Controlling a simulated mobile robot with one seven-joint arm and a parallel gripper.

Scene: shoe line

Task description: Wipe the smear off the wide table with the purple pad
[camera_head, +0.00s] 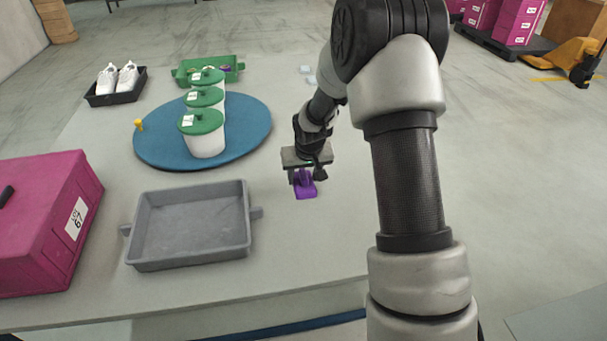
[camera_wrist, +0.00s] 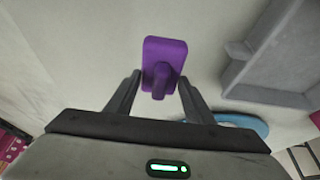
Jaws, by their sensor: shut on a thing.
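The purple pad (camera_head: 305,191) is at the middle of the wide table (camera_head: 300,240), right of the grey tray. My gripper (camera_head: 306,176) is above it, shut on its upright handle. In the wrist view the pad (camera_wrist: 166,52) shows as a rounded block, its handle between my two fingertips (camera_wrist: 160,82). The pad is at or very near the tabletop; I cannot tell if it touches. I cannot make out a clear smear in either view; my arm hides part of the table's right side.
A grey tray (camera_head: 190,261) is left of the pad. Behind it a blue round mat (camera_head: 255,128) bears white tubs with green lids (camera_head: 201,121). A magenta box (camera_head: 40,220), a black shoe tray (camera_head: 108,98) and a green tray (camera_head: 182,76) stand farther left and back.

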